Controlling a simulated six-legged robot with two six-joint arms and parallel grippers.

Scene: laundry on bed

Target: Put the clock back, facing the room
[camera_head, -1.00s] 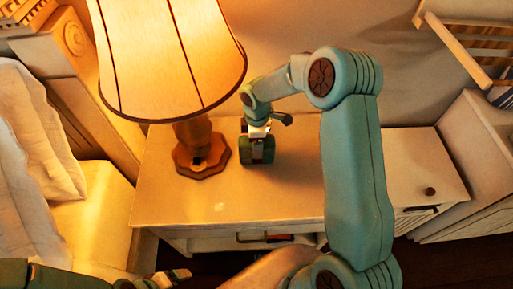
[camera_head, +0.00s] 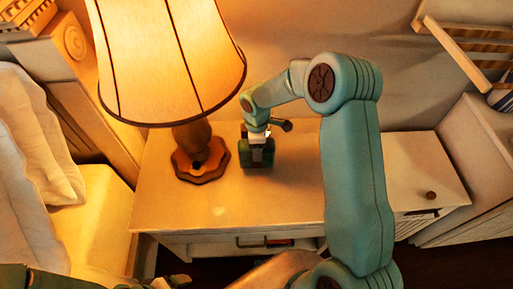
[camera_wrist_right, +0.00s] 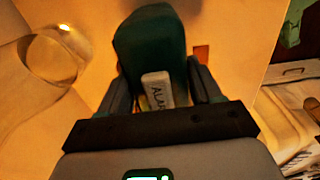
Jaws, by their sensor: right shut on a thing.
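The clock (camera_head: 258,153) is a small dark green block at the nightstand top, right of the lamp base. In the right wrist view the green clock (camera_wrist_right: 150,42) lies between my fingers, with a white label, partly hidden, reading "ALAR". My right gripper (camera_head: 257,137) is shut on it from above; its dark fingers (camera_wrist_right: 158,90) flank the clock in the wrist view. I cannot tell whether the clock touches the top, and its dial is not visible. My left gripper (camera_head: 172,282) is at the bottom edge, mostly cut off, away from the clock.
A lit lamp (camera_head: 170,55) with a wooden base stands close left of the clock. The nightstand (camera_head: 290,205) is bare in front of the clock. A bed with white bedding (camera_head: 40,150) is at the left. A wooden rack (camera_head: 470,45) and a pale cabinet (camera_head: 470,170) are at the right.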

